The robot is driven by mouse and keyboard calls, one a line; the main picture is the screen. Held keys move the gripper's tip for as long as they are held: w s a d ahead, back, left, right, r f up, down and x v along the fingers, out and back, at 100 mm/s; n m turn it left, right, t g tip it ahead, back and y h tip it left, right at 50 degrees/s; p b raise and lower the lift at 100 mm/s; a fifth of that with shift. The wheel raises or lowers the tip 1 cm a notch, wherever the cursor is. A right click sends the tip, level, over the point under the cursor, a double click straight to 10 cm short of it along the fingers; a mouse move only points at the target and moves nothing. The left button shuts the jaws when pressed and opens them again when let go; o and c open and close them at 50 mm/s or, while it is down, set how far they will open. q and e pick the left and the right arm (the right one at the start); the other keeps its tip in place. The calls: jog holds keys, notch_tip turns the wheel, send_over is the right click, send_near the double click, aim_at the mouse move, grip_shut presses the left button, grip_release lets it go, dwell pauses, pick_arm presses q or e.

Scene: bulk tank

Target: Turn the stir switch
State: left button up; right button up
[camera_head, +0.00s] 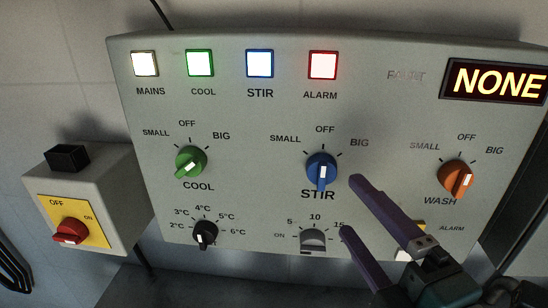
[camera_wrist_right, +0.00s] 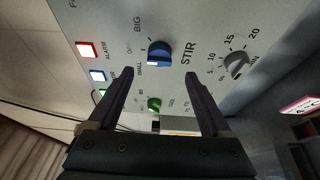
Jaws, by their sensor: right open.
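The stir switch is a blue rotary knob (camera_head: 321,168) in the middle of the grey control panel, above the word STIR. SMALL, OFF and BIG are printed around its top. Its white mark shows on the lower part of the knob. My right gripper (camera_head: 348,204) is open and empty, just right of and below the knob. In the right wrist view the blue knob (camera_wrist_right: 160,51) lies beyond the gap between the open fingers (camera_wrist_right: 158,74), apart from both. My left gripper is not in view.
A green COOL knob (camera_head: 191,161) is to the left, an orange WASH knob (camera_head: 457,177) to the right. A black temperature knob (camera_head: 205,234) and a grey timer knob (camera_head: 313,240) sit below. A box with a red switch (camera_head: 70,232) is at left. Several lamps are lit; the display (camera_head: 497,82) reads NONE.

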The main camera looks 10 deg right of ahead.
aim_at(326, 177)
jog(key=w, duration=0.5)
jog(key=w+a, duration=0.1)
jog(key=w, duration=0.1)
jog(key=shift+w, duration=0.4)
grip_shut()
